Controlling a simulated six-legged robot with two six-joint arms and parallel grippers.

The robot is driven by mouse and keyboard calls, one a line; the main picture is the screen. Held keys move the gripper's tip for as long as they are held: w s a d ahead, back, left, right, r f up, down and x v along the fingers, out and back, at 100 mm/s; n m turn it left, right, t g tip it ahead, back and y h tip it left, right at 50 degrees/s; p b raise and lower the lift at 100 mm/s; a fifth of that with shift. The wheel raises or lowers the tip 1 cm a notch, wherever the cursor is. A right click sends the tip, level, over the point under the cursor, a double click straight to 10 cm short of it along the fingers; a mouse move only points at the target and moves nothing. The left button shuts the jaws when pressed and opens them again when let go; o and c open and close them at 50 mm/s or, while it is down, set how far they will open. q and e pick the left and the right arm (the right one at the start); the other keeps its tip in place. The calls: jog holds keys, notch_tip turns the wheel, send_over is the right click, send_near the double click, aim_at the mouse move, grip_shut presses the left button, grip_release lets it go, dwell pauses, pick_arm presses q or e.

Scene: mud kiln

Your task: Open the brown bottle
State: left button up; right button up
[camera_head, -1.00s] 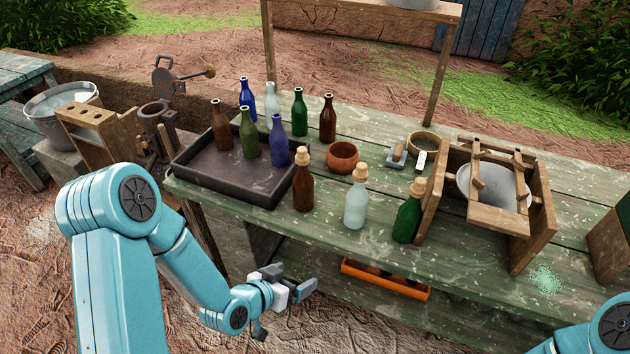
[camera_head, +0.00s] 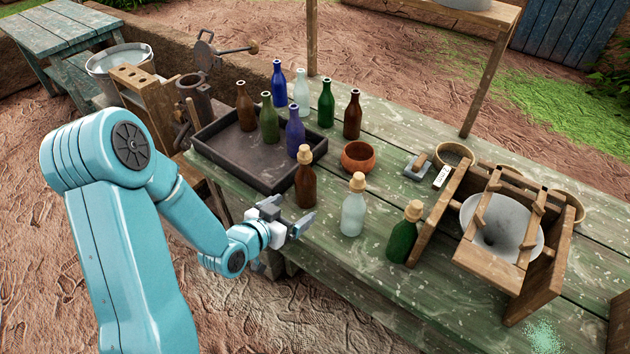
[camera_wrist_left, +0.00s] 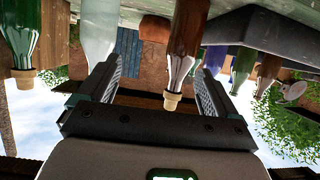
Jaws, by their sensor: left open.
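The corked brown bottle (camera_head: 305,185) stands upright on the green table (camera_head: 400,287), near its front left edge. A pale cork (camera_head: 305,153) sits in its neck. My left gripper (camera_head: 292,213) is open and empty, just in front of and to the left of the bottle's lower part. The left wrist view is upside down; there the brown bottle (camera_wrist_left: 186,45) hangs neck down, its cork (camera_wrist_left: 172,102) between the two open fingers in the picture. I cannot see the fingers touching it. My right gripper is out of view.
A corked clear bottle (camera_head: 353,208) and a corked green bottle (camera_head: 404,235) stand to the right. A clay bowl (camera_head: 358,157) sits behind. A dark tray (camera_head: 215,158) with several open bottles is at the left. A wooden stand with a funnel (camera_head: 500,228) stands at the right.

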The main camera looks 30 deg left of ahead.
aim_at(300, 187)
pick_arm(q)
jog(key=shift+n+y, duration=0.4)
jog(key=w+a+f, duration=0.1)
jog(key=w, duration=0.1)
jog(key=w+a+f, duration=0.1)
jog(key=w, duration=0.2)
jog(key=w+a, duration=0.2)
jog(key=w, duration=0.1)
jog(key=shift+w+a+f, duration=0.1)
jog(key=shift+w+f, duration=0.1)
jog(key=shift+f, duration=0.2)
jog(key=shift+w+d+f, duration=0.1)
jog(key=shift+w+d, duration=0.1)
jog(key=shift+w, duration=0.25)
jog(key=p+x, duration=0.2)
jog(key=x, duration=0.2)
jog(key=shift+w+a, duration=0.1)
jog(key=shift+a, duration=0.1)
jog(key=shift+w, duration=0.35)
jog(key=shift+w+f, duration=0.15)
jog(key=shift+w, duration=0.1)
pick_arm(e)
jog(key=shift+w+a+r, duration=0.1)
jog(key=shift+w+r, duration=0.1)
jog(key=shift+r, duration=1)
